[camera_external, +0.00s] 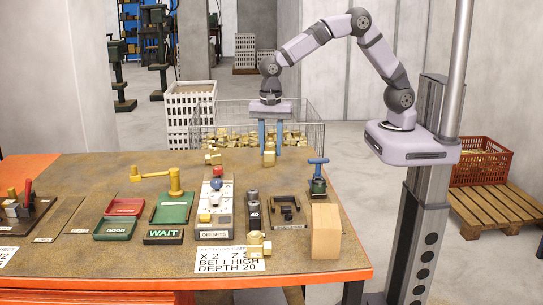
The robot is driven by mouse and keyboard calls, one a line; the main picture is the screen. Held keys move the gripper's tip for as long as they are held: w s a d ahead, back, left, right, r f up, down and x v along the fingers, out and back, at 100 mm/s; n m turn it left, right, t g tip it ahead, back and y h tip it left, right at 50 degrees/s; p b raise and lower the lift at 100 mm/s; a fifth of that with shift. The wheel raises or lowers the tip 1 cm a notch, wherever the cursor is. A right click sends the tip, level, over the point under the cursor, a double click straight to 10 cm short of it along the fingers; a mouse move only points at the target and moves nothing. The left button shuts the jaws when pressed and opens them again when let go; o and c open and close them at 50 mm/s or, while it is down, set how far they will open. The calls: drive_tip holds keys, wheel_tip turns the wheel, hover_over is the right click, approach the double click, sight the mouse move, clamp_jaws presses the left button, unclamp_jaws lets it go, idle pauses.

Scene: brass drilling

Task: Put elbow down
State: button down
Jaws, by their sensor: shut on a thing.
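My gripper (270,146) points straight down at the far edge of the workbench (110,170), its two blue fingers shut on a small brass elbow (269,158). The elbow is between the fingertips and shows below them. I cannot tell whether its underside touches the bench top or hangs just above it. Another brass fitting (212,157) stands to the left near the back edge, and one more (258,246) is at the front by the printed note.
A blue-handled clamp (318,178) and a wooden block (326,231) are right. A wire bin (309,137) of brass parts stands behind the bench.

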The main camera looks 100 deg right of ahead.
drive_tip(key=shift+r, duration=1.35)
drive_tip(key=shift+a, duration=0.1)
drive_tip(key=shift+a, duration=0.3)
drive_tip(key=s+a+r+n+p, duration=0.1)
drive_tip(key=s+a+r+n, duration=0.2)
drive_tip(key=a+n, duration=0.3)
drive_tip(key=s+a+r+n+p, duration=0.2)
drive_tip(key=s+a+n, duration=0.4)
drive_tip(key=a, duration=1)
drive_tip(key=s+a+r+n+p, duration=0.1)
drive_tip(key=s+a+r+n, duration=0.3)
drive_tip(key=a+n, duration=0.4)
drive_tip(key=shift+s+a+r, duration=0.15)
drive_tip(key=shift+a+r, duration=0.05)
drive_tip(key=shift+a, duration=1.8)
drive_tip(key=shift+p, duration=0.3)
